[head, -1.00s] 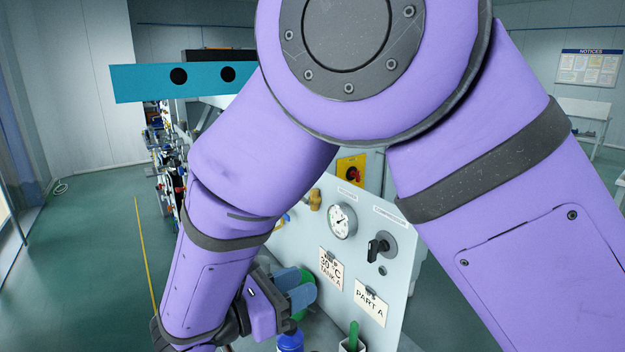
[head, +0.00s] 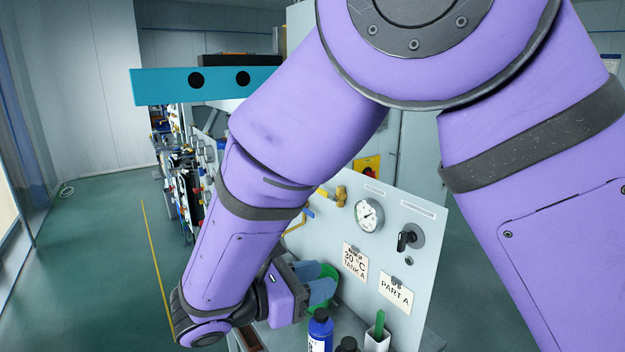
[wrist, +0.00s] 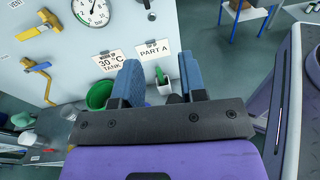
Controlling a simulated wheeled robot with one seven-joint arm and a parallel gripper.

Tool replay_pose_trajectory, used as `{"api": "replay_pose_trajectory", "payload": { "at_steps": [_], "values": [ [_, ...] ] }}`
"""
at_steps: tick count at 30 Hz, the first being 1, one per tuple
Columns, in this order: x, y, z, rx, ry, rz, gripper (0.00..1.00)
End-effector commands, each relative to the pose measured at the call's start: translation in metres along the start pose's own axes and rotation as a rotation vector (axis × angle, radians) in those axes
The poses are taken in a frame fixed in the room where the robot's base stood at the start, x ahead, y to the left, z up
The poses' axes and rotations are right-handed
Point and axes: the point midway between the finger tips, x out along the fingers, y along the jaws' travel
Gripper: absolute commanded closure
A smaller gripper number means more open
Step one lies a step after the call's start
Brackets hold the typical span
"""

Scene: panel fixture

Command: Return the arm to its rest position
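My purple arm reaches down across the head view. My gripper (head: 318,284) is low at the panel's left side, its blue fingers in front of a green round thing (head: 330,271). In the wrist view my gripper (wrist: 160,80) is open, with its two blue fingers spread apart and nothing held between them. Beyond the gap stands a white holder (wrist: 165,88) with a green handle in it.
The pale panel (head: 425,240) carries a gauge (head: 368,216), a black knob (head: 408,238), yellow valves and hung cards. A blue bottle (head: 320,330) and a dark-topped one (head: 347,345) stand below. Open green floor (head: 90,260) lies at left.

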Motion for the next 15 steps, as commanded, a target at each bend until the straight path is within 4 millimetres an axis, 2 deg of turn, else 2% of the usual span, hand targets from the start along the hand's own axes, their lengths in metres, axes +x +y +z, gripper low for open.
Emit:
{"api": "replay_pose_trajectory", "payload": {
  "at_steps": [8,11,15],
  "values": [
    [0.043,-0.015,0.028,0.096,0.127,-0.134,0.62],
    [0.064,-0.026,0.041,0.153,0.193,-0.204,0.62],
    [0.099,-0.050,0.064,0.277,0.319,-0.337,0.62]
  ]
}}
